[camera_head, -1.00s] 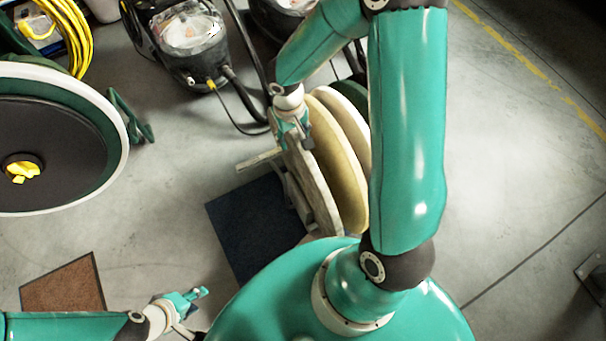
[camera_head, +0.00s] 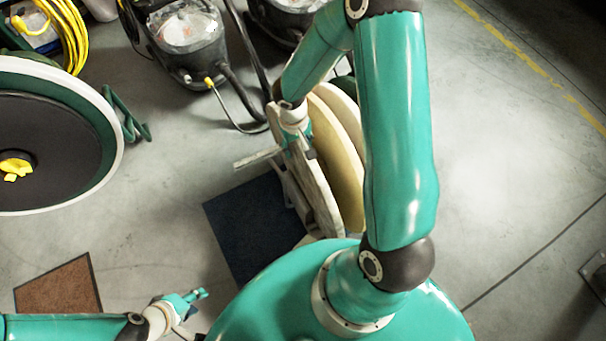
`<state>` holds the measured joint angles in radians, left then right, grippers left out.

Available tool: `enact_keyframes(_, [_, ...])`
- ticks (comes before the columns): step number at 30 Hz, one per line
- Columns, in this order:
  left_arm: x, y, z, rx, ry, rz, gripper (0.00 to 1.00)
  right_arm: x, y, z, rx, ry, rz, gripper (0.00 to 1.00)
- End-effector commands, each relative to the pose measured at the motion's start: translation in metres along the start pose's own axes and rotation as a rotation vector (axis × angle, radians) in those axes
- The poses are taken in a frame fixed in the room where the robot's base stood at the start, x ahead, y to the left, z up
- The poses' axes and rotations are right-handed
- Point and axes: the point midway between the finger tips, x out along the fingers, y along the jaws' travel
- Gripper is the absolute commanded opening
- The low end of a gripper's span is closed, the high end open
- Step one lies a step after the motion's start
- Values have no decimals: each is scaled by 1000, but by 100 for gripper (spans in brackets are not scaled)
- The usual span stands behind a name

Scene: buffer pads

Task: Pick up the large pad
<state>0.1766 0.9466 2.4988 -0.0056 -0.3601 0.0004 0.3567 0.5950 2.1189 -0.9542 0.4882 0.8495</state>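Several round pads stand on edge side by side in a rack, left of my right arm. The nearest is a greyish-beige pad (camera_head: 318,195); behind it are a yellowish pad (camera_head: 345,165) and a paler cream one (camera_head: 345,112). A dark green edge shows further back. I cannot tell which is the large one. My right gripper (camera_head: 297,140) is at the upper edge of the nearest pad; its fingertips are mostly hidden, so its grip is unclear. My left gripper (camera_head: 196,306) is low at the left, away from the pads, with its fingers apart and empty.
A light rack bar (camera_head: 257,159) sticks out left of the pads. A dark blue mat (camera_head: 245,228) and a brown mat (camera_head: 60,287) lie on the floor. A large black disc with a white rim (camera_head: 112,165) is at left; a vacuum (camera_head: 187,45) stands behind.

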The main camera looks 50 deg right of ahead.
Motion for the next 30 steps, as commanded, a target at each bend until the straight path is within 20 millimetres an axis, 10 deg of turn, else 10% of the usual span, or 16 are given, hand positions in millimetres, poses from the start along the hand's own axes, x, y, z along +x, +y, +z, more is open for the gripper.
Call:
enact_keyframes(9, [0,0,0,0,0,0,40,0,0,0,0,0,0,0])
enact_keyframes(30, [-4,2,0,0,0,0,40,-11,1,-1,1,3,0,0])
